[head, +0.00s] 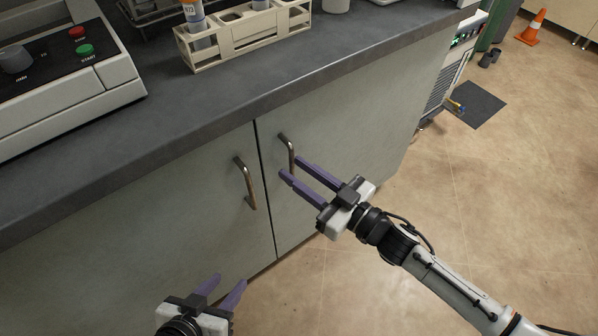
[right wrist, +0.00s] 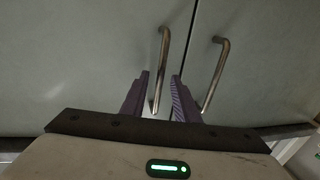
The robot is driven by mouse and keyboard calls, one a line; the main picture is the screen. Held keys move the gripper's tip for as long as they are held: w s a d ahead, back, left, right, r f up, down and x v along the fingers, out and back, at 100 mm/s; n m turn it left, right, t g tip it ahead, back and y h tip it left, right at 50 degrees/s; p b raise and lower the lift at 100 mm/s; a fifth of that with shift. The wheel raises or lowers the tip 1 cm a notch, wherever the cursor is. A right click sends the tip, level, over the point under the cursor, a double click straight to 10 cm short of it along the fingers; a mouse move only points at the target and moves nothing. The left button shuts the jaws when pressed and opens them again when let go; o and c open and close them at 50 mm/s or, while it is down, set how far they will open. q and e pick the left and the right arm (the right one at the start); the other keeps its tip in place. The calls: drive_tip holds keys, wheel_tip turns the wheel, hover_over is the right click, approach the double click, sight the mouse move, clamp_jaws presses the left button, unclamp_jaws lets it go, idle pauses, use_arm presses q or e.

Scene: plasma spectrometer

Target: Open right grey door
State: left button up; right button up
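The right grey door (head: 340,135) is closed, flush beside the left grey door (head: 150,225) with a dark seam between them. Its metal bar handle (head: 288,150) stands near the seam. My right gripper (head: 291,166) is open, its purple fingers reaching in front of this handle. The right wrist view seems upside down against the head view. There one handle (right wrist: 160,70) shows between the finger tips (right wrist: 160,75), with a gap on the sides. Contact cannot be told. My left gripper (head: 226,281) is open and empty, low in front of the left door.
The left door's handle (head: 246,184) is close by, left of the seam. The dark countertop (head: 240,85) overhangs above, with a tube rack (head: 235,40) and a control unit (head: 60,75) on it. The tan floor (head: 500,190) to the right is mostly free, with an orange cone (head: 532,28) far off.

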drive_tip(key=shift+w+a, duration=0.1)
clamp_jaws()
